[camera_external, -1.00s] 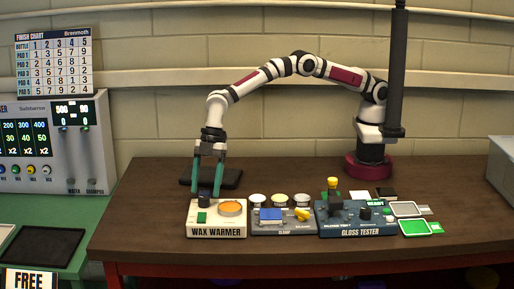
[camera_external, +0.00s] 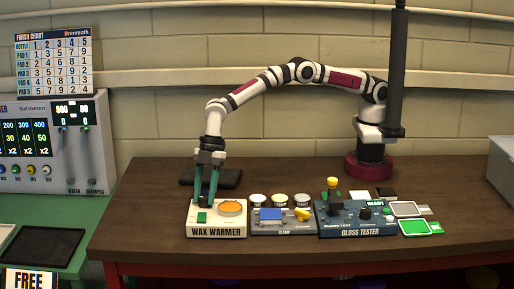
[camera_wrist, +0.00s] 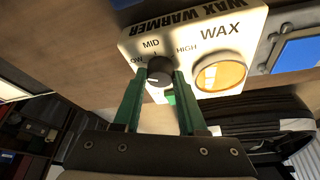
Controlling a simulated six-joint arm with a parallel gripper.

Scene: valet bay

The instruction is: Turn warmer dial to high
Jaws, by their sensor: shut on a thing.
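The cream wax warmer (camera_external: 216,233) stands at the front left of the wooden table, with an orange wax pot (camera_external: 231,208) on top. Its dark round dial (camera_wrist: 159,66) shows in the wrist view, with MID and HIGH printed around it and a partly hidden label ending in OW on the left. A pale mark shows on the dial's lower left, but its exact setting is hard to read. My gripper (camera_wrist: 160,73) has its green fingers on both sides of the dial, shut on it. In the external view my gripper (camera_external: 207,202) points down and mostly hides the dial.
A clamp unit (camera_external: 284,228) with a blue pad stands right of the warmer, with several small pots behind it. The gloss tester (camera_external: 357,230) is farther right. A black pad (camera_external: 228,180) lies behind the warmer. The table's left side is clear.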

